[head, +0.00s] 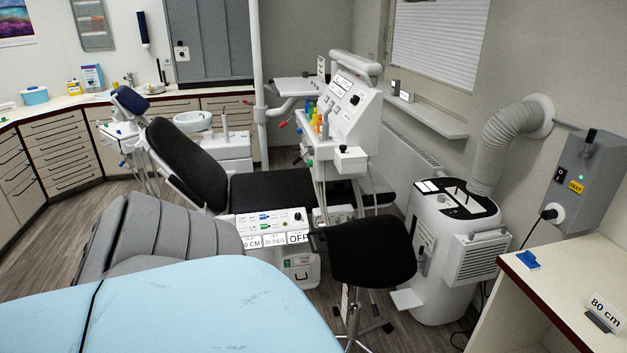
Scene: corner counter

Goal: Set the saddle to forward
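The likely saddle is the black padded seat (374,252) of a stool in the lower middle of the head view. It stands on a thin metal post with a small white label (345,303), whose writing I cannot read. The seat looks roughly level, but I cannot tell its tilt setting. No marked forward position can be made out on it. Neither of my grippers is in view.
A white suction unit (445,265) and a shelf (550,285) stand right.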

